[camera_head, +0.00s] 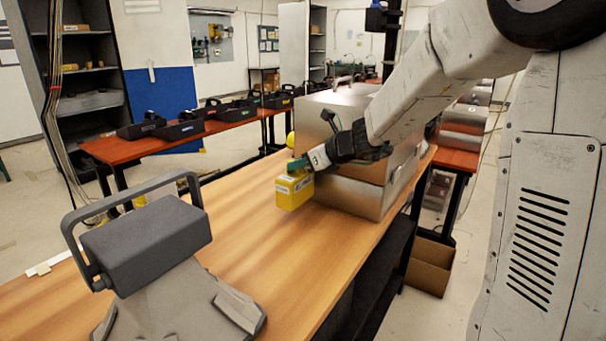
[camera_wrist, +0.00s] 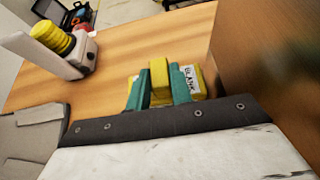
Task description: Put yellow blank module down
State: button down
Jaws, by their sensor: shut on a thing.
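The yellow blank module (camera_head: 294,190) is a yellow block with a white label, in the middle of the head view, in front of the metal box. In the wrist view the yellow block (camera_wrist: 197,82) shows its label reading "BLANK". My gripper (camera_head: 297,165) is shut on it, and in the wrist view the teal fingers (camera_wrist: 159,85) stand on either side of its raised yellow middle part. The module is close to the wooden table top (camera_head: 245,235); I cannot tell whether it touches it.
A large metal box (camera_head: 345,190) stands right beside my gripper. A grey device with a handle (camera_head: 150,245) is at the table's front left. A white stand with a yellow ribbed knob (camera_wrist: 52,38) shows in the wrist view. Bare table lies left of the module.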

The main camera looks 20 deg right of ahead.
aim_at(305, 172)
jog(key=shift+w+d, duration=0.3)
jog(key=shift+w, duration=0.05)
jog(key=shift+d+f, duration=0.1)
jog(key=shift+f, duration=1.7)
jog(key=shift+f, duration=0.2)
jog(key=c, duration=1.3)
grip_release()
jog(key=shift+o, duration=0.2)
jog(key=shift+r, duration=0.2)
